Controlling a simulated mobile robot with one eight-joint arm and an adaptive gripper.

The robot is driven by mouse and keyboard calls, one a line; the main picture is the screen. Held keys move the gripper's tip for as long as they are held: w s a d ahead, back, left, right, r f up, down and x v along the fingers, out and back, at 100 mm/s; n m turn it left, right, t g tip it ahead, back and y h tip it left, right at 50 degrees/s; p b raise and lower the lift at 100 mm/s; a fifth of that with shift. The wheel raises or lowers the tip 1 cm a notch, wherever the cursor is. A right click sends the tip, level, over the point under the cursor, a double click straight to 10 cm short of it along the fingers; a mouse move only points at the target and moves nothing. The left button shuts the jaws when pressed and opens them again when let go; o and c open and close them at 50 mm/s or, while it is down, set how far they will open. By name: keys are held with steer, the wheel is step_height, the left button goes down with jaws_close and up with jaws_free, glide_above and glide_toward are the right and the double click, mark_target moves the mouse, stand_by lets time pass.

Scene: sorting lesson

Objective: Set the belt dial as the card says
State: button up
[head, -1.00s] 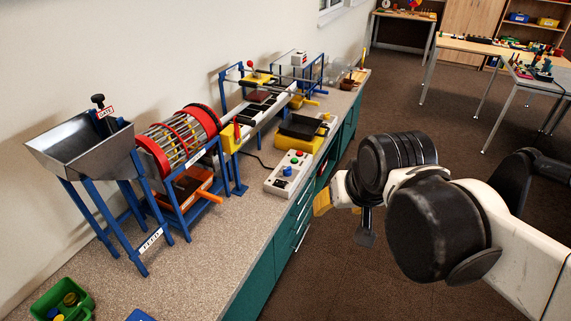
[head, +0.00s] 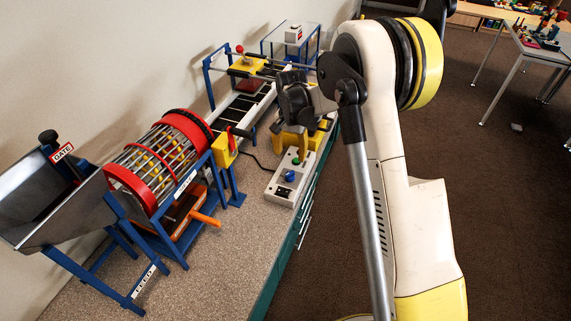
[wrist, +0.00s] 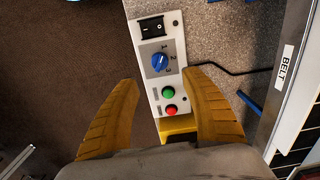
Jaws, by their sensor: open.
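The white control box (head: 283,190) lies on the bench by its front edge. The blue belt dial (wrist: 159,62) sits on the box (wrist: 152,88), beside the numbers 1, 2 and 3; I cannot tell surely which one it points to. It also shows in the head view (head: 290,176). A black switch (wrist: 152,27) is at one end; a green button (wrist: 168,93) and a red button (wrist: 171,110) are toward the other. My gripper (wrist: 160,82) is open and empty above the box, its fingers on either side of it in the picture. No setting card is readable in view.
The conveyor with a BELT label (wrist: 286,66) stands beyond the box. The red-ringed drum (head: 160,160) and the grey hopper with a GATE sign (head: 62,153) stand left along the bench. A dark cable (wrist: 230,71) runs from the box. Dark floor lies to the right.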

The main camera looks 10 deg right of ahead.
mark_target(290, 173)
step_height(290, 173, down, 11)
steer(key=b, duration=0.4)
steer(key=shift+r, duration=0.1)
jaws_close()
